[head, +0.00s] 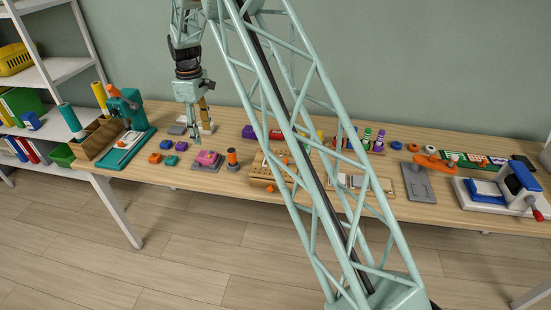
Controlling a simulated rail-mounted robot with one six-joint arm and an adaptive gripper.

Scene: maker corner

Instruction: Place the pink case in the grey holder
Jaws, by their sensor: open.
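The pink case (207,157) is small and sits at the front left of the table. A flat grey piece (204,168), which looks like the grey holder, shows under and around it. The case seems to rest on or in this piece, but at this size I cannot tell how deep or how level it sits. My gripper (195,138) points down behind and slightly left of the case, apart from it. Its jaws are open, with nothing seen between them.
A black-and-orange cylinder (232,158) stands just right of the case. A wooden block with holes (262,172) is farther right. A teal machine (126,110) stands at the left end. My arm hides part of the table's middle.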

